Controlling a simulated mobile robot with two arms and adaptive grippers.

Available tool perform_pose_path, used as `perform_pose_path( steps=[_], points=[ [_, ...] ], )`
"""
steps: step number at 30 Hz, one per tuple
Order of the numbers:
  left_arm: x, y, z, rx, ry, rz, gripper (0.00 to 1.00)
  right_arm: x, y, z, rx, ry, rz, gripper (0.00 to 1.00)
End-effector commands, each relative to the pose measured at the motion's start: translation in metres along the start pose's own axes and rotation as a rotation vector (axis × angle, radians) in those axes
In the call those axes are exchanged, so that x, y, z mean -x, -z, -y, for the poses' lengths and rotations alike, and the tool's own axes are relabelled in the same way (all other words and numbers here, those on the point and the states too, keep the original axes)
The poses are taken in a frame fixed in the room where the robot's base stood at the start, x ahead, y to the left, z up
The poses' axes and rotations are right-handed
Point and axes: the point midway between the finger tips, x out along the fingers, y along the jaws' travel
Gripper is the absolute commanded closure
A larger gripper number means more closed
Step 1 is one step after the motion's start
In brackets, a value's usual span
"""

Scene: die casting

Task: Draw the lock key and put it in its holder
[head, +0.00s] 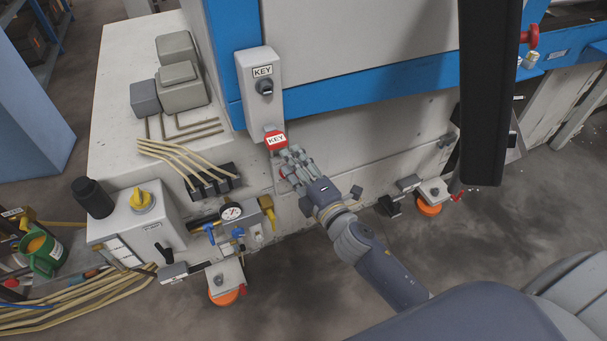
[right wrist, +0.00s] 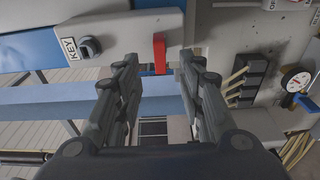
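A red tag (head: 275,140) marked KEY is at the lower end of a grey box (head: 251,66) on the machine's side. The box bears a KEY label and a black keyed switch (head: 265,87). My right gripper (head: 289,160) is open just below the tag. In the right wrist view the red tag (right wrist: 159,53) shows edge-on in the gap between the open fingertips (right wrist: 157,66), with space on both sides. The black switch (right wrist: 88,46) shows left of it. I cannot tell which part is the holder. My left gripper is not in view.
Bent pipes (head: 170,160) and a pressure gauge (head: 231,212) are left of my right gripper. A grey control box with a yellow knob (head: 141,199) stands further left. Hoses (head: 80,302) lie at lower left. The floor (head: 400,240) right of my forearm is clear.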

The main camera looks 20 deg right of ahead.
Motion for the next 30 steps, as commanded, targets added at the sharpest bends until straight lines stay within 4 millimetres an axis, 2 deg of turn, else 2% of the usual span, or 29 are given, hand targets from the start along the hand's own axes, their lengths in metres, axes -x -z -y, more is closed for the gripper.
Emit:
perform_pose_path(
  steps=[3, 10, 30],
  points=[
    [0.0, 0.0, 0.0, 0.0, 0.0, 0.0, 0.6, 0.021, 0.0, 0.001, -0.002, 0.003, 0.001, 0.64],
    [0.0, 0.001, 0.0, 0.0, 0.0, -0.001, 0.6, 0.042, 0.0, 0.0, 0.0, 0.0, 0.001, 0.64],
    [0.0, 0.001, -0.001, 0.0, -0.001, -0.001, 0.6, 0.045, 0.0, 0.0, 0.0, 0.0, 0.001, 0.64]
  ],
)
